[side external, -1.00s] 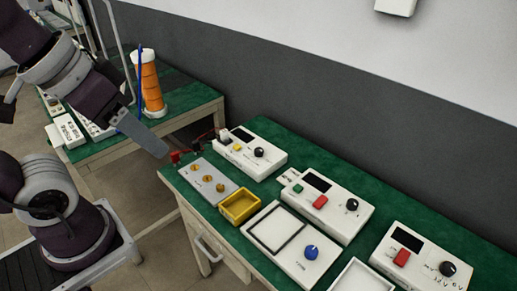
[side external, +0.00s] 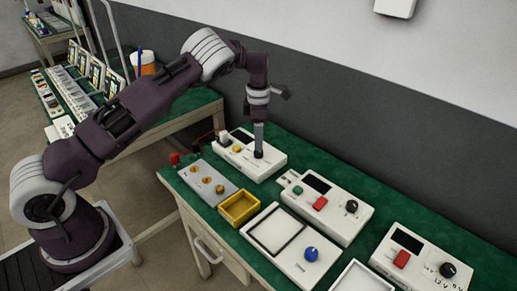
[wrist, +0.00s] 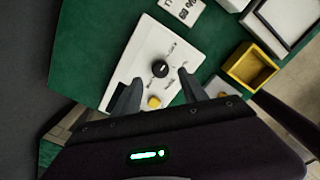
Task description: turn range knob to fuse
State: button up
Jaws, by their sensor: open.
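A white instrument box (side external: 246,164) stands on the green bench, with a dark screen and a yellow button (side external: 237,149). My gripper (side external: 258,154) points straight down over the right part of the box and hides the knob there in the side view. The wrist view shows the black knob (wrist: 160,69) with small print around it, too small to read, on the white box (wrist: 138,64). My gripper (wrist: 160,77) is open, its fingers on either side below the knob in the picture. The yellow button (wrist: 153,102) shows between the fingers. Contact with the knob cannot be told.
A yellow tray (side external: 239,207) and a grey panel with brass knobs (side external: 207,181) lie in front. More white boxes with knobs (side external: 328,206) stand to the right. Red and black leads (side external: 203,139) run at the left of the box. A wall is behind.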

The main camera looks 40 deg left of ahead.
aim_at(258, 153)
notch_tip(258, 153, down, 5)
jog(key=shift+f, duration=0.1)
jog(key=shift+c, duration=0.4)
grip_shut()
